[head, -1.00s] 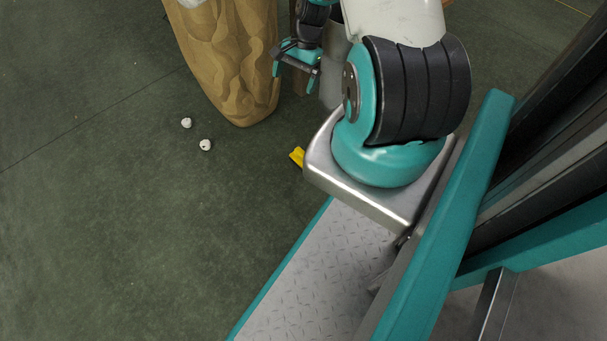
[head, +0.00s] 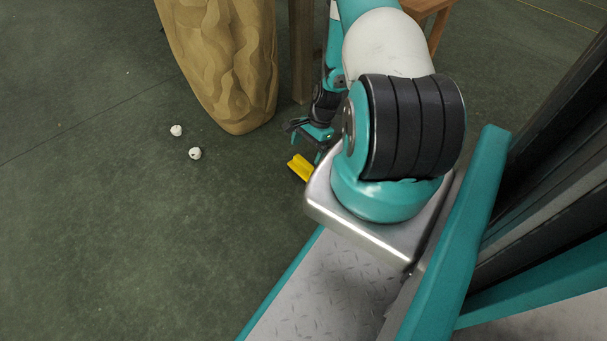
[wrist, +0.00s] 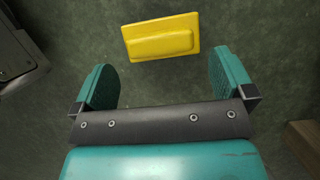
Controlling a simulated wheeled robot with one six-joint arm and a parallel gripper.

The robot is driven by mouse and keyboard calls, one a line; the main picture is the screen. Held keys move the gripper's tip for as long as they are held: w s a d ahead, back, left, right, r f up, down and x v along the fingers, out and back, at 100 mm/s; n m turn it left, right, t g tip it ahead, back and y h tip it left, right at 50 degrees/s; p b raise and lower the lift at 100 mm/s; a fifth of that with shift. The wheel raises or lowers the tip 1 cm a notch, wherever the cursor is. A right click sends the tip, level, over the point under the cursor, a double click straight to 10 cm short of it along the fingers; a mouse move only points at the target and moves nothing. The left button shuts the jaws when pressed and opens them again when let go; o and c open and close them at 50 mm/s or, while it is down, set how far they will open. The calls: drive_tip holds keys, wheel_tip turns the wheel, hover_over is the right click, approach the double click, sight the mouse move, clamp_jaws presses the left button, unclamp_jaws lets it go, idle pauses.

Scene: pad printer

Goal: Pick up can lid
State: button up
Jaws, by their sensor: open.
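The can lid looks like a yellow rectangular piece with a raised block on top. It lies on the green floor in the wrist view, where the yellow lid (wrist: 161,37) sits just beyond and between my fingertips. In the head view the lid (head: 300,168) shows beside my metal base edge. My gripper (wrist: 163,75) is open, its two teal fingers spread wide with nothing between them. In the head view my gripper (head: 318,143) is just above and to the right of the lid, partly hidden by my arm.
A large tan sack-like object (head: 228,60) stands at the upper left. Two small white crumpled pieces (head: 185,142) lie on the floor to the left. A wooden post (head: 301,50) and a wooden table (head: 432,15) are behind my arm.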

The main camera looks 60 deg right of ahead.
sight(304, 161)
drive_tip(key=b+x, duration=0.4)
drive_tip(key=x, duration=0.1)
drive_tip(key=shift+f+b, duration=0.35)
drive_tip(key=shift+f, duration=0.05)
drive_tip(key=shift+a+r, duration=0.1)
drive_tip(key=shift+r, duration=0.05)
drive_tip(key=c, duration=0.8)
